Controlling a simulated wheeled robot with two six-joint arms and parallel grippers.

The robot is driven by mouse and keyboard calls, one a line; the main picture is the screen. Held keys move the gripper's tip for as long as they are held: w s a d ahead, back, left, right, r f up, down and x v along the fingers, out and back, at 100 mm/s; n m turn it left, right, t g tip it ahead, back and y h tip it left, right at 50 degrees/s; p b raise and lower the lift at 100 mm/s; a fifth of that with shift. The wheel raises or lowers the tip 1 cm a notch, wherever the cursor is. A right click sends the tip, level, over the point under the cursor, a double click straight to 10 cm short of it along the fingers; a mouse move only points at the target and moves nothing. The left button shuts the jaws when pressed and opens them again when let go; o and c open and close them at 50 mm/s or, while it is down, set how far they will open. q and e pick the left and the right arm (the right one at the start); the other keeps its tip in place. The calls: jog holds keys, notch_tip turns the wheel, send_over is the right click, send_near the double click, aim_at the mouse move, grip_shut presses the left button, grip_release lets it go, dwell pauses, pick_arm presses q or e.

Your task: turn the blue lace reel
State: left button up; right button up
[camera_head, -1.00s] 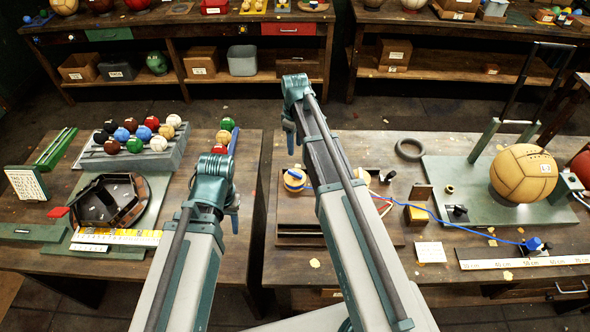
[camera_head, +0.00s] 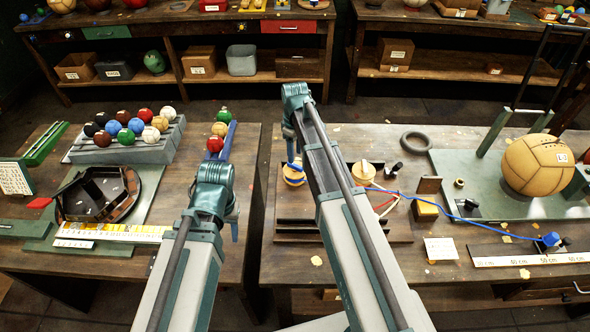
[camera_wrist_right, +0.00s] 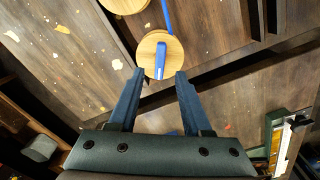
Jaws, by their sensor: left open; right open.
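The blue lace reel (camera_head: 293,175) is a round wooden reel with blue under its pale top, on the dark tray of the right table. In the right wrist view its pale disc (camera_wrist_right: 146,47) carries a blue handle (camera_wrist_right: 161,60) just ahead of my open fingertips. My right gripper (camera_wrist_right: 156,74) is open and empty, pointing at the reel; I cannot tell the exact gap. In the head view its fingers are partly hidden by its arm. My left gripper (camera_head: 226,145) is open over the left table's right edge, away from the reel.
A second wooden reel (camera_head: 364,173) stands close by on the tray (camera_head: 292,228). A tan ball (camera_head: 538,165) sits on a green board. The left table holds a rack of balls (camera_head: 150,152).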

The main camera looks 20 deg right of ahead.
aim_at(295, 165)
notch_tip(295, 165, down, 5)
jog(key=b, duration=0.4)
jog(key=shift+f, duration=0.15)
grip_shut()
